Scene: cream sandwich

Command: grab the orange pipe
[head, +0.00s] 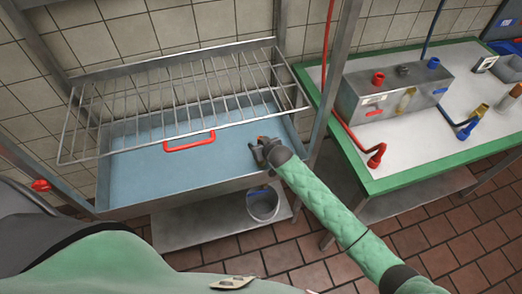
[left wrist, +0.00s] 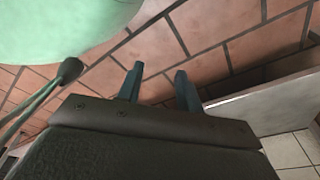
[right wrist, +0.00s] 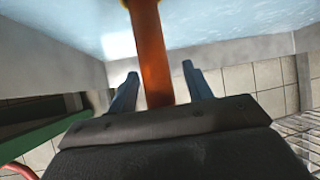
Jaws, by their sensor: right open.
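The orange pipe (right wrist: 152,62) shows in the right wrist view, running from the top edge down between the two fingers of my right gripper (right wrist: 160,80). The fingers are apart, with a gap visible on each side of the pipe. In the head view my right gripper (head: 258,152) is at the right front of the blue-floored basin, and only a small orange bit of the pipe (head: 263,139) shows by it; the rest is hidden. My left gripper (left wrist: 160,82) is open and empty above the brown tiled floor in the left wrist view; the head view does not show it.
A metal bucket (head: 262,206) stands below. At right, a green-edged table (head: 440,172) bears a metal box (head: 390,92) and several pipe fittings. A metal post rises beside my right arm.

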